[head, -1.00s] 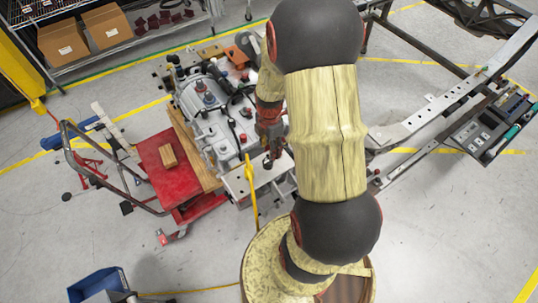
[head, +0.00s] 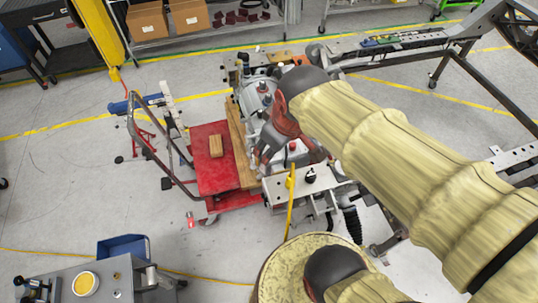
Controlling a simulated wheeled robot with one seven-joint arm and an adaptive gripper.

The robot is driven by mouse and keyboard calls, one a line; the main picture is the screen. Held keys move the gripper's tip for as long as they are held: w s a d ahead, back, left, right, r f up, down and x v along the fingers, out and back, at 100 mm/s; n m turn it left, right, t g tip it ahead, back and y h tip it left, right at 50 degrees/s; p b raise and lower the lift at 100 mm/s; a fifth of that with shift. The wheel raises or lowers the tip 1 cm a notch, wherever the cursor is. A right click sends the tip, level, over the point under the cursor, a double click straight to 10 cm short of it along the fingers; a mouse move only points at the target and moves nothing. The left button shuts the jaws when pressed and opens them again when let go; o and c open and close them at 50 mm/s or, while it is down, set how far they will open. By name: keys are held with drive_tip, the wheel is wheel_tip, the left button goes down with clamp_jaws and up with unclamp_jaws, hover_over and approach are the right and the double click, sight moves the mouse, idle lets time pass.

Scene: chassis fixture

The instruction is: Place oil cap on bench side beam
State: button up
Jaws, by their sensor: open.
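A light grey side beam (head: 283,188) runs along the near end of the engine bench. A small dark, round-topped piece (head: 310,176), which looks like the oil cap, stands on this beam, right of the yellow post. My gripper (head: 262,154) is open, left of and above that piece and apart from it, over the near-left part of the grey engine (head: 260,100). I see nothing between its fingers. My arm hides the right part of the engine.
A red cart (head: 214,180) with a small wooden block (head: 215,146) stands left of the bench. A yellow post (head: 291,188) rises at the beam. A grey table (head: 75,285) and blue bin (head: 123,247) are at lower left. A metal chassis frame (head: 455,60) stands at right.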

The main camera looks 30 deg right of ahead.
drive_tip(key=s+a+r+m+t, duration=0.1)
drive_tip(key=s+a+r+m, duration=0.2)
drive_tip(key=s+a, duration=0.1)
drive_tip(key=shift+s+y, duration=0.2)
drive_tip(key=shift+y, duration=0.1)
wheel_tip(320, 180, down, 11)
drive_tip(key=b, duration=1.1)
